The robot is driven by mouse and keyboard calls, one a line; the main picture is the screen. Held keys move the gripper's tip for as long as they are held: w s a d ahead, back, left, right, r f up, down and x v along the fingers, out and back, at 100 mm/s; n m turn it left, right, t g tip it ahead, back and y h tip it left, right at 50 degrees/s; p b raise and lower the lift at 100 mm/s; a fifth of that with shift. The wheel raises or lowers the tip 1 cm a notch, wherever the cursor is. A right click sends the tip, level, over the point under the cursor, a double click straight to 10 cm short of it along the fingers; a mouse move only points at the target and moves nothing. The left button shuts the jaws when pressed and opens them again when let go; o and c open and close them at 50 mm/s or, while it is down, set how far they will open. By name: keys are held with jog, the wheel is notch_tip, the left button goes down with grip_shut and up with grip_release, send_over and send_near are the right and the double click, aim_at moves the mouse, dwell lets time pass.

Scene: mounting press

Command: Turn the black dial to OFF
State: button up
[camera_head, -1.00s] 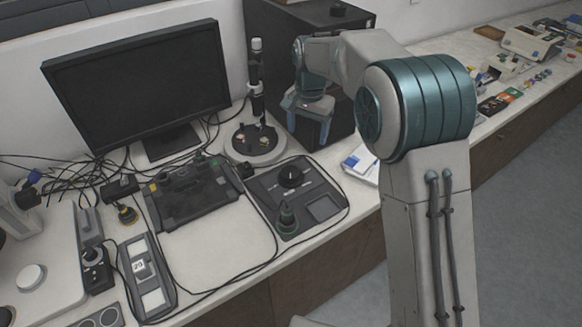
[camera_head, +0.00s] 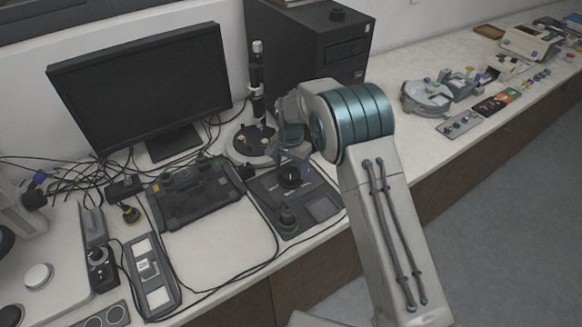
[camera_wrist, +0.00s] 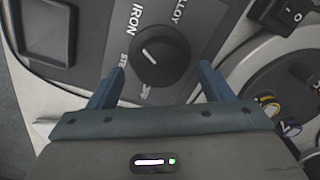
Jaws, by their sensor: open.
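The black dial (camera_head: 291,177) is a round knob on a dark flat control panel (camera_head: 322,188) in front of the round base by the monitor. In the wrist view the dial (camera_wrist: 163,57) has a white pointer line and printed words around it, among them IRON and ALLOY; the lower labels are partly hidden. My gripper (camera_wrist: 163,82) is open, with one blue finger on each side of the dial's lower part in the picture. I cannot tell whether the fingers touch it. In the head view my gripper (camera_head: 293,160) is just above the dial, partly hidden by my arm.
A green-based knob (camera_head: 287,218) stands at the panel's front, beside a square recess. A round base with a post (camera_head: 252,140) stands behind. A black box (camera_head: 310,45) is at the back. Cables run around the panel. A rocker switch (camera_wrist: 291,14) shows in the wrist view.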

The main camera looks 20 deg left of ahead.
jog(key=shift+f, duration=0.9)
jog(key=c, duration=1)
jog(key=shift+o, duration=0.2)
